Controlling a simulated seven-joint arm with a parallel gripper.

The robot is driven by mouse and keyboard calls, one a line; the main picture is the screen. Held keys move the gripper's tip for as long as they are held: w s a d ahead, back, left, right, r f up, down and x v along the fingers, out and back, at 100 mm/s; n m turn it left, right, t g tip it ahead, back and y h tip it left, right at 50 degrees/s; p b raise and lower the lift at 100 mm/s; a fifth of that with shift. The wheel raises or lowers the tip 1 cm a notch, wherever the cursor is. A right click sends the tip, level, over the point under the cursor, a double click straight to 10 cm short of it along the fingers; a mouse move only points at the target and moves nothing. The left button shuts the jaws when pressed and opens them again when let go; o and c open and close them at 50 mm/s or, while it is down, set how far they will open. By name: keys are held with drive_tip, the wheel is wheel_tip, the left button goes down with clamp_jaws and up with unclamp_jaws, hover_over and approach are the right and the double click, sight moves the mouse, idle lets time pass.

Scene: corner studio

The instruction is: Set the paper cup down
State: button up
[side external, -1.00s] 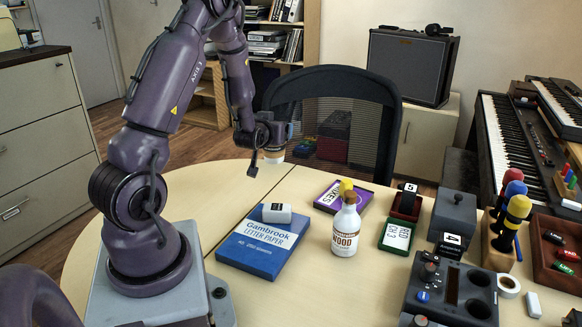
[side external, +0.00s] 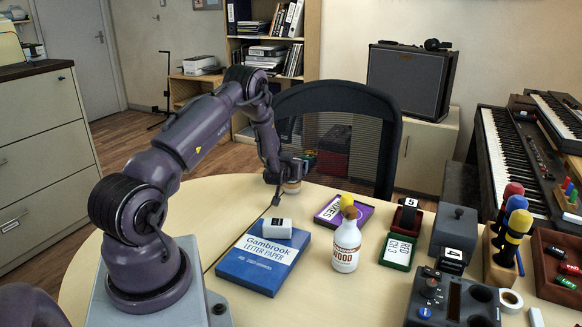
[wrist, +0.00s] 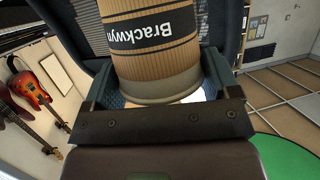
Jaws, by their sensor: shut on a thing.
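My gripper (side external: 283,181) is near the table's far edge, in front of the mesh chair, with the arm stretched out low. It is shut on the paper cup (side external: 292,187), of which only a small tan and pale part shows in the side view. In the wrist view the cup (wrist: 155,60) is tan with vertical ribs and a black band reading "Brackwyn", held between the two fingers. The cup is at or just above the table top (side external: 225,196); I cannot tell whether it touches.
A blue letter paper box (side external: 250,270) with a white block (side external: 277,229) on it lies nearer. A white glue bottle (side external: 346,245), purple box (side external: 335,212) and green-edged box (side external: 397,251) stand to the right. The chair (side external: 345,125) is close behind the gripper.

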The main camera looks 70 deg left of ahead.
drive_tip(key=shift+f, duration=0.2)
drive_tip(key=shift+f, duration=0.1)
drive_tip(key=o, duration=0.8)
drive_tip(key=shift+c, duration=0.2)
